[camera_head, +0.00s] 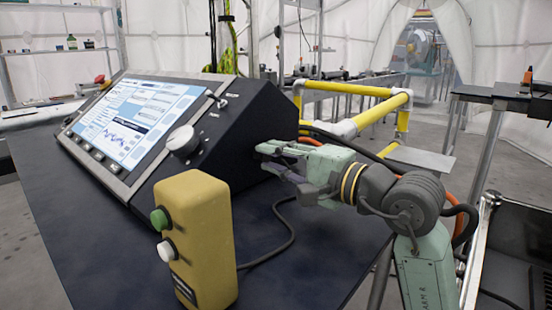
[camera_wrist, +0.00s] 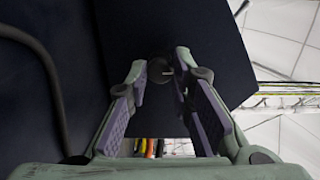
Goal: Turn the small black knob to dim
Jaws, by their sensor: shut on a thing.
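The small black knob (camera_wrist: 159,70) sits on the dark side face of the console, with a pale mark on its front. In the wrist view it lies between the two fingertips of my gripper (camera_wrist: 161,78), which is shut on it. In the head view my gripper (camera_head: 268,159) reaches in from the right to the console's right side, and its fingers hide the knob there. The console (camera_head: 240,120) is black with a tilted screen (camera_head: 130,115). How far the knob is turned cannot be told.
A large white knob (camera_head: 183,140) is on the console's front panel. A yellow box (camera_head: 200,235) with green and white buttons stands on the dark table (camera_head: 305,255), its cable running near my gripper. Yellow rails (camera_head: 360,110) stand behind my arm.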

